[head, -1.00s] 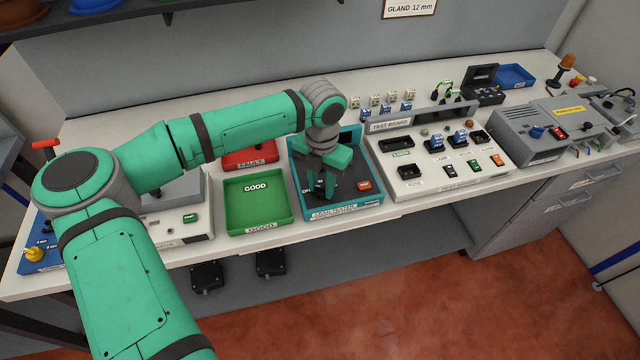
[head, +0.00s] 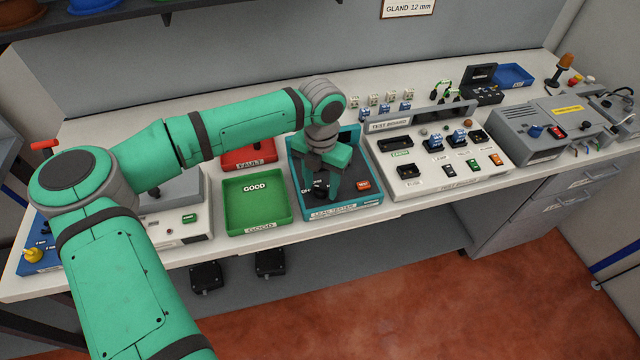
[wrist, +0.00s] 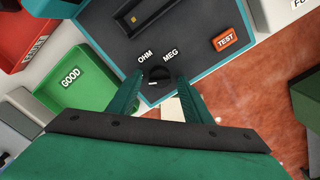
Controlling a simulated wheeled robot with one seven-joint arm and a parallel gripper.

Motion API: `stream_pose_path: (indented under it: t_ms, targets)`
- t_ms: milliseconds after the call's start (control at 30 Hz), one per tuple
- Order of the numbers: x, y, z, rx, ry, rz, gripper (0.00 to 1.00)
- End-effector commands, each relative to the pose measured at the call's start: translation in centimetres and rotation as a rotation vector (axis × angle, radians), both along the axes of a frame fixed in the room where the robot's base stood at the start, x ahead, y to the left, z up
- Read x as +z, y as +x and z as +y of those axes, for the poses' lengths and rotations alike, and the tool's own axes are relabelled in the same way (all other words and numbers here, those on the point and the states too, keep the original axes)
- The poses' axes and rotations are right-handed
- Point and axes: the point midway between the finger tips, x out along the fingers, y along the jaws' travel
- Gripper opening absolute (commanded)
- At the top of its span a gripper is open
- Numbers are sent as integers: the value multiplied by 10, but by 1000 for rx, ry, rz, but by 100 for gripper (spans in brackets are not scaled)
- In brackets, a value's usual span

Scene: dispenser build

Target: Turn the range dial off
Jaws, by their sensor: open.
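The range dial (wrist: 160,77) is a black round knob on the dark panel of the teal-edged lead tester (head: 349,199). In the wrist view, OHM and MEG labels sit above it, and a small white mark on the knob points to the left. The dial also shows low on the panel in the head view (head: 320,190), with an OFF label to its left. My gripper (wrist: 160,86) is open, with one finger on each side of the dial. Whether the fingers touch the knob I cannot tell. The left finger covers part of the panel in the wrist view.
An orange TEST button (head: 362,185) is right of the dial on the same panel. A green GOOD tray (head: 229,222) stands to the left, with a red FAULT tray (head: 237,165) behind it. The white test board (head: 420,184) stands close on the right.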

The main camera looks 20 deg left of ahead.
Motion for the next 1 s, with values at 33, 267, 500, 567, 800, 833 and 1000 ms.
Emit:
stream_pose_path:
  t_ms: [33, 267, 500, 567, 800, 833, 1000]
  targets:
    - [5, 0, 1, 0, 2, -2, 45]
    - [44, 0, 2, 2, 2, -3, 45]
    - [85, -1, 1, 2, 2, -2, 45]
    - [92, -1, 1, 2, 1, -1, 45]
    - [104, -1, 0, -1, 0, 0, 45]
    - [105, -1, 0, -1, 0, 0, 45]
    - [105, -1, 0, -1, 0, 0, 45]
